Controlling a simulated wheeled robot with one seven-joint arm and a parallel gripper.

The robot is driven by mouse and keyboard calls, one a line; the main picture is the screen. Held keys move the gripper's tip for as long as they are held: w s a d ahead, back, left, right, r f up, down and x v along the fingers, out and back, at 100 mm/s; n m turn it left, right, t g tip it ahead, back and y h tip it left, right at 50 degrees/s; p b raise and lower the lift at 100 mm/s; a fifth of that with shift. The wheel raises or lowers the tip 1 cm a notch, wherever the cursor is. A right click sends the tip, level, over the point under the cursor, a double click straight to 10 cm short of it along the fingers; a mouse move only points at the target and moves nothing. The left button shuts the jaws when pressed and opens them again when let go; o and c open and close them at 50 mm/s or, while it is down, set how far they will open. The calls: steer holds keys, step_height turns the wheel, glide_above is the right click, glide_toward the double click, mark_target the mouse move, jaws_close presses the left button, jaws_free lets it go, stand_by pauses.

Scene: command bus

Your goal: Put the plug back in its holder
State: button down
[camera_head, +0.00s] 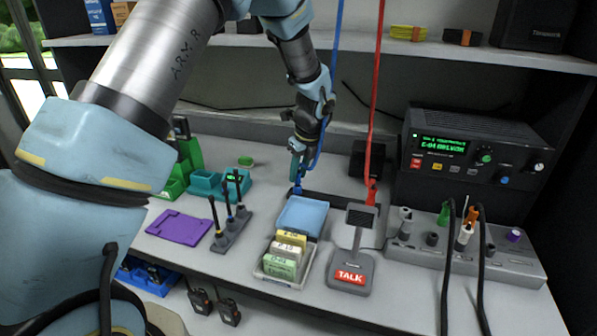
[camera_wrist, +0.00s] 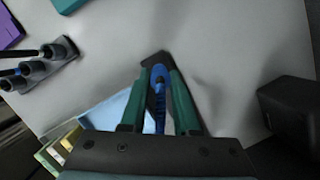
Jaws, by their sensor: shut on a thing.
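My gripper (camera_head: 298,166) has green fingers and points down over the middle of the counter. It is shut on a blue plug (camera_wrist: 158,76), which shows between the fingers in the wrist view. In the head view the blue plug (camera_head: 296,189) shows just below the fingertips, and its blue cable (camera_head: 335,70) runs up out of view. A dark holder strip (camera_head: 340,208) lies behind the blue tray, with a red plug (camera_head: 372,192) on its red cable at the right end. A dark piece (camera_wrist: 153,58) shows at the fingertips; I cannot tell whether the blue plug touches it.
The blue tray (camera_head: 303,214) and card box (camera_head: 287,262) stand in front of the gripper. The talk microphone (camera_head: 352,265) and grey socket panel (camera_head: 465,252) are to the right. A black box (camera_head: 367,160) stands behind. Antenna-like sticks (camera_head: 229,222) stand left.

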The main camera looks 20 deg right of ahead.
steer(key=shift+f, duration=0.65)
stand_by(0.9)
steer(key=c, duration=0.6)
jaws_free()
steer(key=shift+o, duration=0.2)
steer(key=shift+r+p, duration=3.5)
steer(key=shift+r, duration=0.55)
steer(key=shift+a, duration=0.1)
